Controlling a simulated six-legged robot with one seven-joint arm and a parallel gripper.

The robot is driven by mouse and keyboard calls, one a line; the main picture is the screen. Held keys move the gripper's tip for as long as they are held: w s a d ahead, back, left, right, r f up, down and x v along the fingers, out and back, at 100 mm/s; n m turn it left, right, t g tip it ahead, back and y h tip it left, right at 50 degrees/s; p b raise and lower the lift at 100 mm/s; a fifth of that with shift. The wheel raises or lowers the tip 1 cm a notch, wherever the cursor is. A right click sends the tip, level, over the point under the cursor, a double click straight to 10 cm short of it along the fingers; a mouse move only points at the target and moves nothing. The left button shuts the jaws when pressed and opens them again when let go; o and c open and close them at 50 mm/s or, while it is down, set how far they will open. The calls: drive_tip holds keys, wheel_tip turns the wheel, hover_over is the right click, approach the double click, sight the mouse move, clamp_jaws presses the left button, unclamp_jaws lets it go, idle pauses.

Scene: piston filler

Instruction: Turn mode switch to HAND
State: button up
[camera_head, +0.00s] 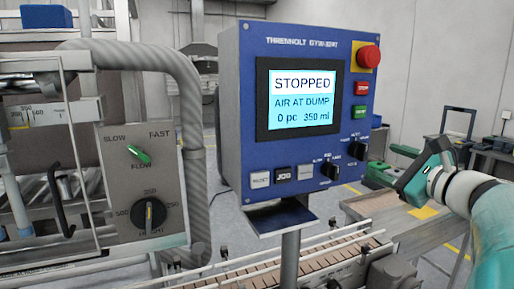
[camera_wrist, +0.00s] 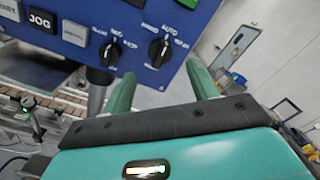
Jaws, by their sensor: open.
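The mode switch (camera_head: 357,150) is a black rotary knob at the lower right of the blue control panel (camera_head: 240,120). In the wrist view the knob (camera_wrist: 158,51) shows with HAND lettering at its upper left and AUTO above it. Its pale pointer mark is small, and I cannot tell exactly which label it points at. My gripper (camera_head: 378,162) is just right of the panel in the head view. In the wrist view its two green fingers (camera_wrist: 161,70) are apart, one toward each side of the knob, with nothing between them. Contact with the knob is not visible.
A second black knob (camera_head: 330,171) is close to the left of the mode switch. A red emergency button (camera_head: 369,56) and smaller buttons are on the panel. The screen (camera_head: 300,97) reads STOPPED. A conveyor (camera_head: 320,272) runs below; a grey flow-and-height box (camera_head: 145,180) stands left.

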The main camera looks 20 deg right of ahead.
sight(365, 153)
drive_tip(key=w, duration=0.7)
drive_tip(key=shift+w, duration=0.2)
drive_tip(key=shift+a, duration=0.1)
drive_tip(key=c, duration=1)
